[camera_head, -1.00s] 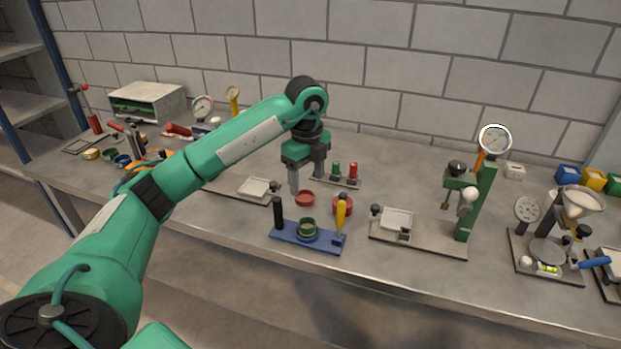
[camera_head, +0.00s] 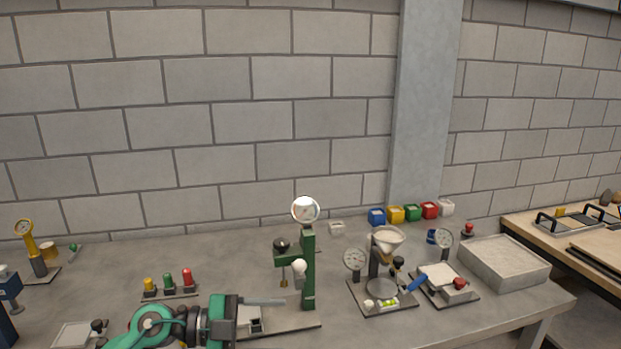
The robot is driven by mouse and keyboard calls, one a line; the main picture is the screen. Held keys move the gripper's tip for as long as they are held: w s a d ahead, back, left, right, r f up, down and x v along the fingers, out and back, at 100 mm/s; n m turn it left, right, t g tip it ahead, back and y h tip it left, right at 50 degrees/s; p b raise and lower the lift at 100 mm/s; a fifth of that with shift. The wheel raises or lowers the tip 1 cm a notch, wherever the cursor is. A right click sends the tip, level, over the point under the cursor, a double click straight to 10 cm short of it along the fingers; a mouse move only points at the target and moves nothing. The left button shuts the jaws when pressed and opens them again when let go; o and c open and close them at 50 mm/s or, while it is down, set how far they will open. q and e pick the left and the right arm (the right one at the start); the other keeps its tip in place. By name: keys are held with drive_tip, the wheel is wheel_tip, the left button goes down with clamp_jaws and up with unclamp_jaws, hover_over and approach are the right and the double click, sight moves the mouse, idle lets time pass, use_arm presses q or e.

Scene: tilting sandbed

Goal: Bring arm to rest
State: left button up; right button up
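My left gripper (camera_head: 280,301) is low in the picture, left of centre, pointing right. Its one clearly visible finger lies level in front of the green press stand (camera_head: 309,270) with a round dial on top. The gap between its fingers is not visible, and no held object shows. The green arm behind it runs along the bottom edge and hides part of a small plate fixture there. I cannot tell whether the gripper touches the stand. My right gripper is not in view.
A funnel stand (camera_head: 387,240) with a dial is right of the press stand. Coloured bins (camera_head: 412,213) line the wall, and a grey tray (camera_head: 505,262) is at the right. Bare table lies behind the pegs.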

use_arm(q)
drive_tip(key=w+a+r+n+t+y, duration=0.15)
drive_tip(key=a+n+t+y, duration=0.45)
drive_tip(key=n+t, duration=1.1)
drive_tip(key=s+a+f+n+g+y, duration=0.35)
drive_tip(key=a+f+n+y, duration=0.55)
drive_tip(key=f, duration=0.3)
drive_tip(key=s+f+m+g+y, duration=0.1)
drive_tip(key=s+f+g, duration=0.6)
drive_tip(key=s, duration=0.5)
drive_tip(key=s+f+m+g, duration=0.1)
drive_tip(key=s+f+g, duration=0.5)
drive_tip(key=s+f, duration=0.5)
wheel_tip(320, 180, down, 27)
drive_tip(key=s+a+f+g, duration=0.1)
drive_tip(key=s+a+f, duration=0.1)
drive_tip(key=s+f, duration=0.8)
drive_tip(key=s+a+f+g, duration=0.1)
drive_tip(key=s+f, duration=0.9)
drive_tip(key=f, duration=0.2)
drive_tip(key=shift+s+a, duration=0.4)
